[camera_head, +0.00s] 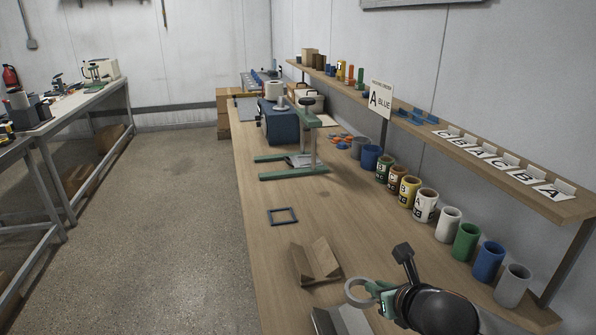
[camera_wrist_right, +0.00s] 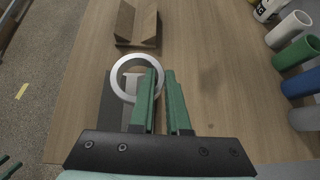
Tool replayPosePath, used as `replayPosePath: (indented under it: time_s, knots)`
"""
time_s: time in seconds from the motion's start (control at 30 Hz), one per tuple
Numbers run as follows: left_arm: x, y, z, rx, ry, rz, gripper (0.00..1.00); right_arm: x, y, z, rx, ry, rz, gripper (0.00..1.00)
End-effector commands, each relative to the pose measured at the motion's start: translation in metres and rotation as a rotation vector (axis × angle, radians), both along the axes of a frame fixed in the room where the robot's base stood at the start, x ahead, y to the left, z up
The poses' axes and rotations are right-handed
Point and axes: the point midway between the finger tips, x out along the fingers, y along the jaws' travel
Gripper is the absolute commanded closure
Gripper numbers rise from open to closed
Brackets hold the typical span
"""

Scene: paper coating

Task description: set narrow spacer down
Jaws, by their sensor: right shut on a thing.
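The narrow spacer, a pale grey ring (camera_head: 349,297), is held by my right gripper (camera_head: 385,300) above the near end of the bench. In the right wrist view the ring (camera_wrist_right: 114,84) stands out to the left of the green fingers of my right gripper (camera_wrist_right: 162,100). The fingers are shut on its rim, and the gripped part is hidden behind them. The ring overlaps a grey metal block in the picture; I cannot tell whether they touch. Two small green tips (camera_wrist_right: 8,166) at the lower left of the wrist view look like my left gripper; its opening is unclear.
The grey metal block (camera_head: 330,322) lies below the ring. A wooden V-shaped holder (camera_head: 318,262) stands just beyond it. A dark blue square frame (camera_head: 283,216) lies farther back. Cups, including a green one (camera_head: 466,241), line the right side. The bench middle (camera_head: 345,215) is clear.

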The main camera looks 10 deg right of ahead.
Motion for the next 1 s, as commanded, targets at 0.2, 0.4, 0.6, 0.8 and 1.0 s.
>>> replayPosePath:
  time_s: [0.2,0.4,0.6,0.8,1.0]
  knots:
    - [-0.003,0.0,-0.001,0.0,0.006,0.0,0.5,0.006,-0.003,0.008,0.002,0.001,-0.002,1.0]
    - [-0.007,0.0,-0.004,0.001,0.014,0.0,0.5,0.016,-0.024,-0.003,-0.001,0.004,-0.007,1.0]
    - [-0.007,0.0,-0.004,0.001,0.014,-0.001,0.5,0.039,-0.067,-0.025,0.0,0.005,-0.009,1.0]
    - [-0.007,0.0,-0.007,0.001,0.014,-0.001,0.5,0.058,-0.1,-0.059,0.004,0.005,-0.006,1.0]
    - [-0.006,0.0,-0.008,0.002,0.013,-0.001,0.5,0.069,-0.118,-0.083,0.004,0.001,-0.003,1.0]
